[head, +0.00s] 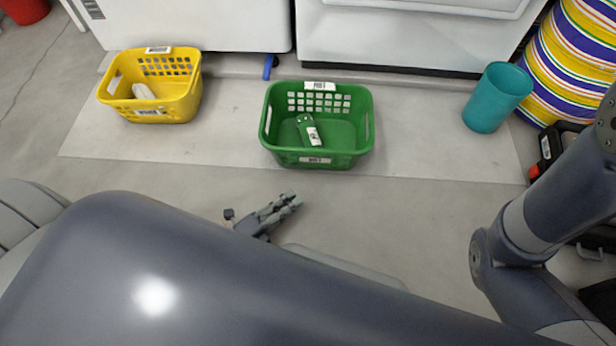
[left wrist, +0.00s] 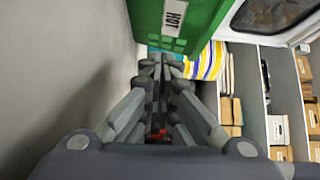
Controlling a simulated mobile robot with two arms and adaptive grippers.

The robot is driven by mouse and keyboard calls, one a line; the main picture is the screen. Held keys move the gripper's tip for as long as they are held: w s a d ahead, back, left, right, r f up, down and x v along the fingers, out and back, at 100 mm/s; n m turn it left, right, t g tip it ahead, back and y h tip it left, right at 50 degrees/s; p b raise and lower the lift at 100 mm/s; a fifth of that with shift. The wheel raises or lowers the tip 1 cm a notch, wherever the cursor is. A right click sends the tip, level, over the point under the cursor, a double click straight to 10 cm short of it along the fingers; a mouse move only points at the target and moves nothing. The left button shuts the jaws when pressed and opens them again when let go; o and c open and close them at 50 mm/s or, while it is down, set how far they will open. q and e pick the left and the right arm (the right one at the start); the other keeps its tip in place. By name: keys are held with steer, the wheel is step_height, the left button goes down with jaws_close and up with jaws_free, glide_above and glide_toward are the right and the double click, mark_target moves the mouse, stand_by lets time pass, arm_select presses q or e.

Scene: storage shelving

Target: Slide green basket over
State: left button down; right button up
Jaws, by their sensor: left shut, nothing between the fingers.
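The green basket (head: 318,158) stands on the pale floor mat in the head view, with a green item with a white label (head: 308,130) inside it. My left gripper (head: 293,202) is below the basket in the picture, on the near side, shut and empty. In the left wrist view, the gripper fingers (left wrist: 160,62) are together, and the green basket's labelled wall (left wrist: 192,18) is just beyond and above them. I cannot tell whether the fingers touch it. My right arm is at the right of the head view, but its gripper is out of sight.
A yellow basket (head: 178,108) with a pale item stands left of the green one. A teal bin (head: 496,98) and a striped round container (head: 575,55) stand to the right. White cabinets (head: 400,40) line the back. The mat (head: 430,150) between green basket and teal bin is clear.

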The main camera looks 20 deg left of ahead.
mark_target(323, 164)
arm_select(q)
steer(key=b+x, duration=0.1)
steer(key=x, duration=0.1)
steer(key=b+x, duration=0.1)
steer(key=x, duration=0.1)
steer(key=b+x, duration=0.1)
steer(key=x, duration=0.1)
steer(key=shift+f, duration=0.25)
steer(key=w+b, duration=0.1)
steer(key=w+a+b, duration=0.1)
steer(key=shift+w, duration=0.4)
steer(key=shift+w+a+r, duration=0.1)
steer(key=shift+w+r, duration=0.1)
steer(key=shift+w, duration=0.25)
